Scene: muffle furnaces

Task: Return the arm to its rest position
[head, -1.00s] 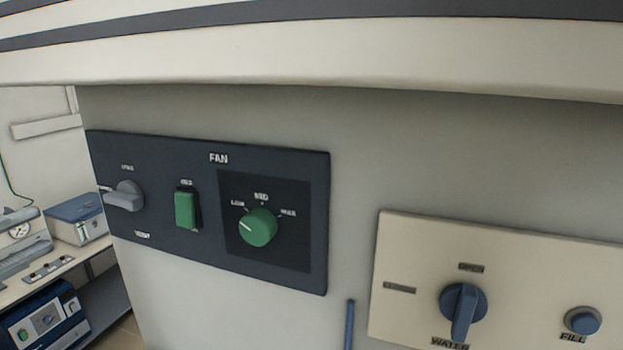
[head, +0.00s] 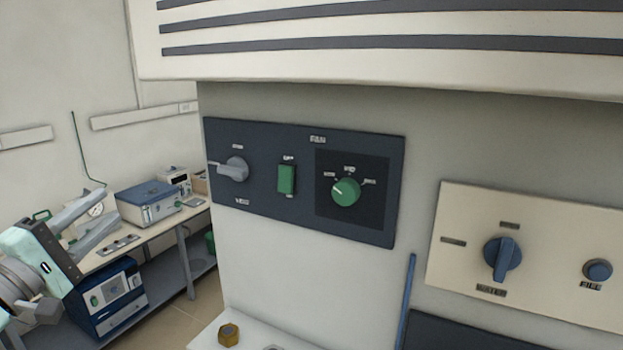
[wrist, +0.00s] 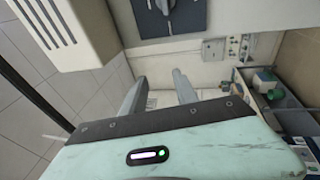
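My gripper (head: 96,220) shows at the lower left of the head view, with its pale green body and two grey fingers in front of the bench. In the wrist view my gripper (wrist: 159,80) has its two fingers apart with nothing between them. It is clear of the dark fan panel (head: 300,211), which has a grey lever knob (head: 234,169), a green switch (head: 286,179) and a green dial (head: 345,191).
A cream panel (head: 460,235) with a blue water knob (head: 502,259) and fill button (head: 597,270) is at right. A bench (head: 155,235) holds a blue-lidded box (head: 150,203). A blue unit (head: 108,298) sits below. A brass nut-like piece (head: 229,335) lies on a white ledge.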

